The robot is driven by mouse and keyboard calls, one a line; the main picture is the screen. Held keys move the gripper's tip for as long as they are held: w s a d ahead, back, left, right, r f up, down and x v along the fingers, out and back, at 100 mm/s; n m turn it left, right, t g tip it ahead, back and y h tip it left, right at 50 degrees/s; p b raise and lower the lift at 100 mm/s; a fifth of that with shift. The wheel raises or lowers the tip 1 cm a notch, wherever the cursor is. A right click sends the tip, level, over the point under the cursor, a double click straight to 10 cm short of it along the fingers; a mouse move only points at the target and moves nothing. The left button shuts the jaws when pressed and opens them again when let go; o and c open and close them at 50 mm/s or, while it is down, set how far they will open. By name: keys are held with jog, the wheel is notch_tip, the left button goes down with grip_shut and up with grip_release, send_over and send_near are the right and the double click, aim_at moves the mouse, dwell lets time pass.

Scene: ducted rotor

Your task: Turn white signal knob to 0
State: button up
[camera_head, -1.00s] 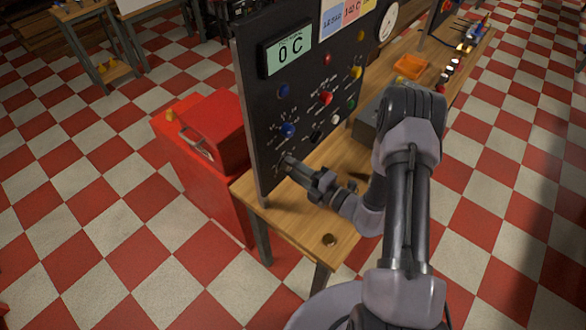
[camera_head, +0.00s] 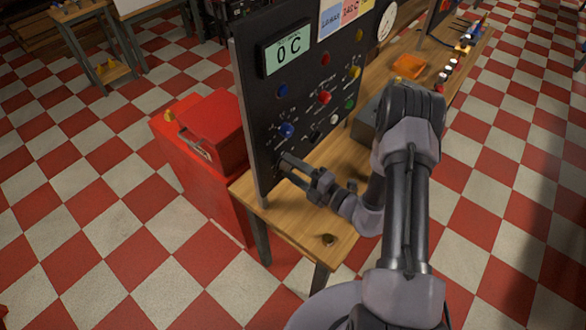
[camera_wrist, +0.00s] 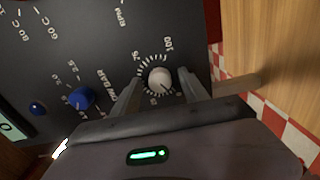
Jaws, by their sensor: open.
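The white knob (camera_wrist: 159,80) sits on the black panel in the wrist view, ringed by tick marks with numbers such as 75 and 100. Its pointer direction is too small to read surely. My gripper (camera_wrist: 160,78) is open, with one finger on either side of the knob and a visible gap on both sides. In the head view my gripper (camera_head: 284,167) is at the lower left of the black panel (camera_head: 262,110), and its fingers hide the knob there.
A blue knob (camera_wrist: 81,98) is beside my left finger in the wrist view. The panel also bears a red knob (camera_head: 324,97), a white round part (camera_head: 335,118) and a display (camera_head: 287,50) reading 0 C. A wooden table (camera_head: 300,222) and red cabinet (camera_head: 185,150) are close by.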

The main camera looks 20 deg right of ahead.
jog(key=p+v, duration=0.1)
jog(key=v, duration=1.6)
jog(key=shift+s+d+p, duration=0.15)
jog(key=shift+s+p, duration=0.05)
jog(key=shift+p, duration=0.1)
jog(key=s+a+r+n+g+y+b, duration=0.1)
jog(key=s+a+r+n+g+b, duration=0.15)
jog(key=a+r+n+g, duration=0.6)
jog(key=s+a+r+n+g+b, duration=0.1)
jog(key=s+a+n+g+b, duration=0.25)
jog(key=n, duration=1.05)
jog(key=s+a+r+n+t+h+b, duration=0.1)
jog(key=s+r+n+h+b, duration=0.1)
jog(key=n, duration=0.8)
jog(key=s+a+r+n+t+h+b, duration=0.1)
jog(key=r+n+h, duration=0.4)
jog(key=n, duration=0.5)
jog(key=s+t+h+b, duration=0.1)
jog(key=s+h, duration=0.1)
jog(key=shift+r+n+h, duration=0.3)
jog(key=shift+r+n, duration=0.05)
